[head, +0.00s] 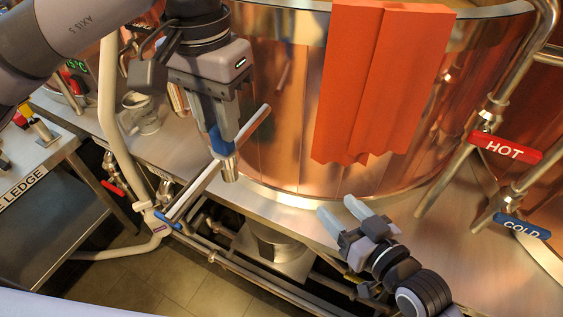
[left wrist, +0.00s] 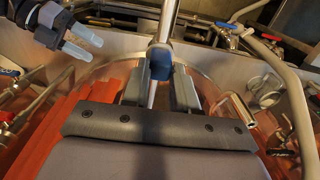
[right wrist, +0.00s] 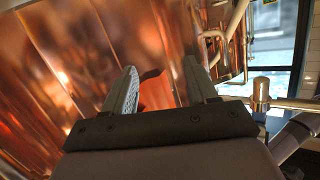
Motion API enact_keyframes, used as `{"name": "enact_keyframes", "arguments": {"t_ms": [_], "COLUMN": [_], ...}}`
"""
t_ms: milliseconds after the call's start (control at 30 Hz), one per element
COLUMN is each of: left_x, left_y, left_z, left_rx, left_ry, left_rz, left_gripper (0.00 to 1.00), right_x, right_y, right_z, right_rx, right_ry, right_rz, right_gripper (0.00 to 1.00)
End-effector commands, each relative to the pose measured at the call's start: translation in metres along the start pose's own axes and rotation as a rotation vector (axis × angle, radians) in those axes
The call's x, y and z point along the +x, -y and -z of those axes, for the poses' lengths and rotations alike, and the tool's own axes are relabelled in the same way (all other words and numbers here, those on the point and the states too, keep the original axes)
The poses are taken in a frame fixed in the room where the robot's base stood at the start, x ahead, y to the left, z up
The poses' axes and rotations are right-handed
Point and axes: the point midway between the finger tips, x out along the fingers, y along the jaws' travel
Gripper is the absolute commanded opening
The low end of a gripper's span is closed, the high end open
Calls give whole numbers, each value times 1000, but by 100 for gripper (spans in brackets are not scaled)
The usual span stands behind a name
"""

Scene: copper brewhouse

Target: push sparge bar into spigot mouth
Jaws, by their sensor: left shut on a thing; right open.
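The sparge bar (head: 256,121) looks like a long pale steel bar, running diagonally past the copper vessel. My left gripper (head: 222,140) is shut on it around a blue sleeve. In the left wrist view the bar (left wrist: 152,96) lies between the fingers, with the blue sleeve (left wrist: 160,62) at their tips. A short steel cylinder (head: 230,169) sits just below these fingertips; I cannot tell whether it is the spigot mouth or part of the bar. My right gripper (head: 345,211) is open and empty, lower right of the bar; it also shows in the left wrist view (left wrist: 85,42).
A large copper vessel (head: 280,150) stands behind, with an orange cloth (head: 385,80) over its rim. HOT (head: 505,148) and COLD (head: 522,225) valve handles are at right. A side table marked LEDGE (head: 30,185) is at left. Pipes run below the bench edge.

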Motion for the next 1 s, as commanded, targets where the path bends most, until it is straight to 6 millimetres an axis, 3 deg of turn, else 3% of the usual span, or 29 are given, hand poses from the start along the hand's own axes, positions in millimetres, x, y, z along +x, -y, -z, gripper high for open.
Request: {"name": "enact_keyframes", "arguments": {"t_ms": [33, 200, 433, 700, 1000], "left_x": [-1, -1, -1, -1, -1], "left_y": [0, 0, 0, 0, 0], "left_z": [0, 0, 0, 0, 0], "left_rx": [0, 0, -1, 0, 0], "left_ry": [-2, -2, -2, -2, -2], "left_rz": [-1, -1, -1, -1, -1], "left_gripper": [0, 0, 0, 0, 0], "right_x": [7, 17, 13, 0, -5], "right_y": [9, 44, 88, 120, 132], "right_z": [20, 71, 120, 146, 151], "right_rx": [-16, -52, -110, -170, -188], "right_ry": [-36, -122, -182, -180, -167], "right_rz": [47, 203, 402, 565, 620], "right_gripper": [57, 57, 57, 57, 57]}}
